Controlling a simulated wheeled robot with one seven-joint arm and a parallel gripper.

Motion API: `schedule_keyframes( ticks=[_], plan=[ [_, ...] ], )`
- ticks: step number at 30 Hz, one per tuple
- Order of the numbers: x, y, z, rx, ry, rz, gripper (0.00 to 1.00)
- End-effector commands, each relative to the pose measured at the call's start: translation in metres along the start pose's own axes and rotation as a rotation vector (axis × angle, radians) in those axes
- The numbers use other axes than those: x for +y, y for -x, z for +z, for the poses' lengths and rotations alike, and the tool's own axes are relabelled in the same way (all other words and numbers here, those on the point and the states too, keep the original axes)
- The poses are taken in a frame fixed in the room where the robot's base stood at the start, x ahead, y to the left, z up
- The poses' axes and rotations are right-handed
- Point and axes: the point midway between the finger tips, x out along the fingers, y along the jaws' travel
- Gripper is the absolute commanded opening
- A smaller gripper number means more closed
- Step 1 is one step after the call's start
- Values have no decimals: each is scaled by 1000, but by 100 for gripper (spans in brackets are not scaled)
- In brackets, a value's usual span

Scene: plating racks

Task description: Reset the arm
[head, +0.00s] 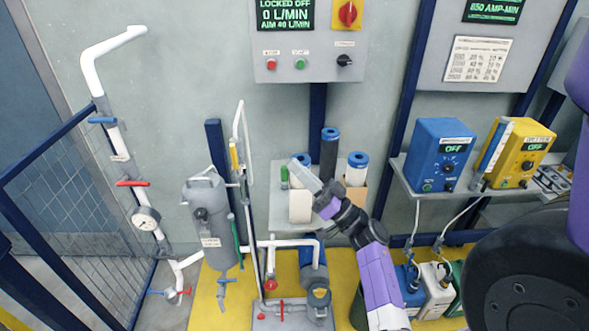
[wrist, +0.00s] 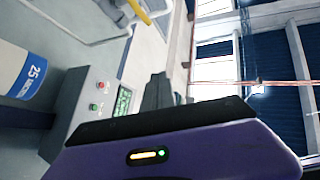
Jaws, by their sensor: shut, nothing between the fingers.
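My arm (head: 376,270) reaches up from the lower middle of the head view. My gripper (head: 304,174) is at its upper end, in front of the small shelf with the filter cartridges, pointing up and left. It is shut and holds nothing. In the wrist view its dark fingers (wrist: 157,92) stand together above the purple housing. I cannot tell whether the gripper touches anything near it.
White cartridges with blue ends (head: 356,168) and a dark one (head: 329,155) stand near my gripper. A grey filter housing (head: 207,225) and white piping (head: 272,243) are to the left. A shelf with blue (head: 440,155) and yellow (head: 522,158) units is right. A control panel (head: 308,40) hangs above.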

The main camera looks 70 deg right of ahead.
Motion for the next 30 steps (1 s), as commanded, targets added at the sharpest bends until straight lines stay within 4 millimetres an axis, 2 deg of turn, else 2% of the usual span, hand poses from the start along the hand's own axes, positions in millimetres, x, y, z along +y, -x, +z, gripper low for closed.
schedule_keyframes(
  ticks=[13, 17, 19, 23, 26, 30],
  plan=[
    [0, 0, 0, 0, 5, 0, 0],
    [5, 0, -1, 4, 79, 20, 0],
    [12, -1, -8, 22, 159, 55, 0],
    [18, -7, -35, 85, 347, 130, 0],
    [10, -3, -41, 100, 457, 198, 0],
    [-18, 7, -28, 71, 557, 282, 0]
  ],
)
